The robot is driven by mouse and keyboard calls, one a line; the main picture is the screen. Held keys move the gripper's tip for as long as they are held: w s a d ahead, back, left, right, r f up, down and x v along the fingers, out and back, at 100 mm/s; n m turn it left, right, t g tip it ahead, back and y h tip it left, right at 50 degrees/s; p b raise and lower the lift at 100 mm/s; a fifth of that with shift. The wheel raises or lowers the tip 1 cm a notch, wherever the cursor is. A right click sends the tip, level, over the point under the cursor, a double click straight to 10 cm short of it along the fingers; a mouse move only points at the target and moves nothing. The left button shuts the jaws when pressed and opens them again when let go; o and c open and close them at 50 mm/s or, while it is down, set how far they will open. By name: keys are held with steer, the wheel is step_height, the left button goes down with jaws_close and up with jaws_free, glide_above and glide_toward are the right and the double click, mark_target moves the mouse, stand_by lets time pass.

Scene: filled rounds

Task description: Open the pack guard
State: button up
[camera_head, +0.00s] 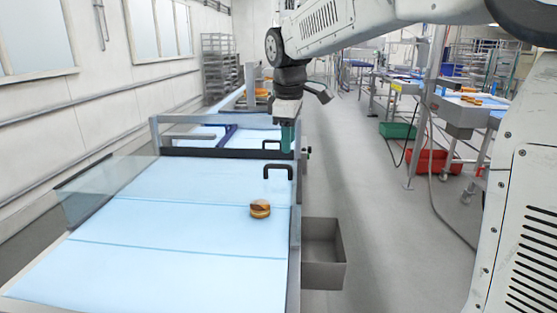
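A clear, tilted panel (95,188), which looks like part of the pack guard, shows at the left edge of the blue conveyor belt (180,205). A dark bar (215,152) crosses the belt. A black loop handle (278,166) stands near the belt's right edge, and a second black handle (271,142) shows behind it. Which handle belongs to the guard is not clear. My gripper (288,148) points down with greenish fingers, just above and right of the nearer handle. It looks apart from that handle; the gap between its fingers cannot be made out.
A filled round (260,209) sits on the belt near its right edge. A grey open bin (323,252) hangs at the right side. Green (398,131) and red (428,161) crates stand on the floor at right. The grey aisle floor (385,240) is clear.

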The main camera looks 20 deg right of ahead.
steer(key=n, duration=0.2)
glide_toward(278, 165)
steer(key=f, duration=0.2)
steer(key=w+f, duration=0.1)
steer(key=f, duration=0.5)
steer(key=shift+w+d, duration=0.25)
steer(key=shift+d, duration=0.1)
jaws_close()
